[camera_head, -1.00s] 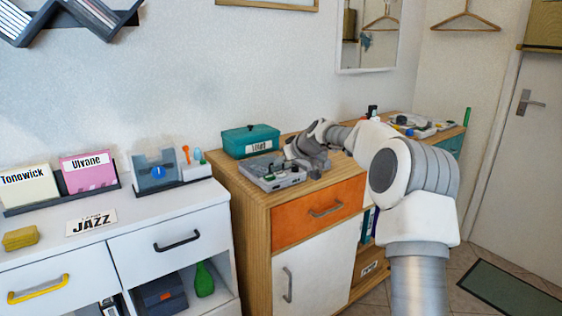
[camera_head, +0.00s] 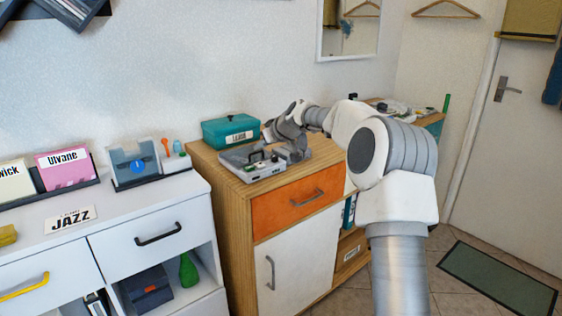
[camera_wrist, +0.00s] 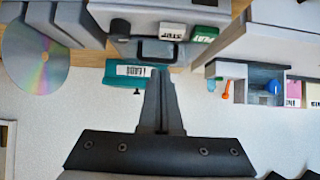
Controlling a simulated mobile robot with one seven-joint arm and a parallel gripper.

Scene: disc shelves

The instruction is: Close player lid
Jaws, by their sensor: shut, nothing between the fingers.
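The grey player (camera_head: 272,172) sits on the wooden cabinet's top. It also shows at the top of the wrist view (camera_wrist: 120,20), with a dark handle (camera_wrist: 155,52), a STOP button (camera_wrist: 173,31) and a green PLAY button (camera_wrist: 204,33). A shiny disc (camera_wrist: 32,58) shows at the left of the wrist view, beside grey slabs. My gripper (camera_wrist: 158,74) is shut and empty; its fingertips appear just below the handle in that view. In the head view, my gripper (camera_head: 272,134) is over the player's back edge. Whether it touches the player or lid, and the lid's angle, are unclear.
A teal box (camera_head: 230,131) with a label stands behind the player; it shows in the wrist view (camera_wrist: 115,76). A white cabinet (camera_head: 195,205) with a blue holder (camera_head: 133,164) stands to the left. The wall is close behind.

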